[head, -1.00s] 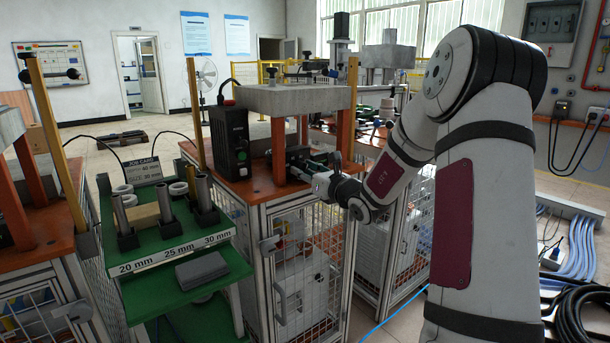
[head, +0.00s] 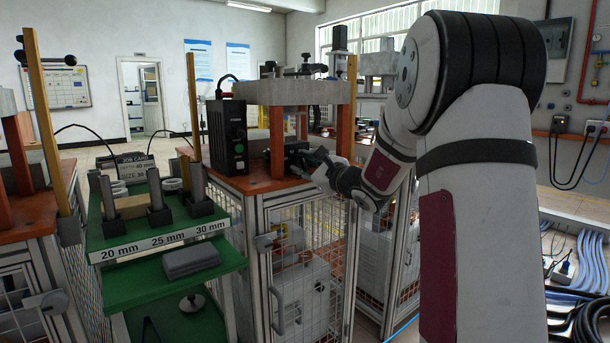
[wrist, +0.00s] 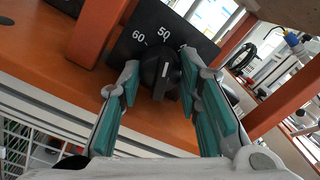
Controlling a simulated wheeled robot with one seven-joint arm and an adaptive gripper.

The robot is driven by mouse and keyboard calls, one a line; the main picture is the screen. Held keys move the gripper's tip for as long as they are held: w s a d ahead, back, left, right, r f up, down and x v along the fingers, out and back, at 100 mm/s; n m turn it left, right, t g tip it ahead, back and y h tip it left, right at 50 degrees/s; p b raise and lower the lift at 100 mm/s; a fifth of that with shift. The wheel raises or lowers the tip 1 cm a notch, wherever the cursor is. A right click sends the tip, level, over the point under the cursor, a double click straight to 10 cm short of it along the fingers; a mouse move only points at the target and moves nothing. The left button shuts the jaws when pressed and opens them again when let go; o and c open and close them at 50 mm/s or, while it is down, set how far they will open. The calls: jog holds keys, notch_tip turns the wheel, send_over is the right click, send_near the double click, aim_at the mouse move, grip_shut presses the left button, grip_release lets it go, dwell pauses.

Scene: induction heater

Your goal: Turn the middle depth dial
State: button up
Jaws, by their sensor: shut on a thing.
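The middle dial (wrist: 163,74) is a black knob with a white pointer line, on a black plate (wrist: 194,38) in the wrist view. The plate shows "60" at left and "50" at top; a further mark at right is mostly hidden by a finger. The pointer line stands nearly upright in the picture, near the 50. My gripper (wrist: 160,72) is shut on the knob, with one teal-padded finger on each side. In the head view my gripper (head: 312,163) reaches in under the grey top of the middle machine; the dial cannot be made out there.
Orange posts (wrist: 96,32) flank the dial plate. A black control box (head: 228,136) stands left of my gripper. A wire-mesh cabinet (head: 300,265) is below.

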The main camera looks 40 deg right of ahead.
dwell(0.3)
jog(key=o, duration=1.1)
jog(key=shift+o, duration=0.2)
jog(key=shift+p, duration=0.4)
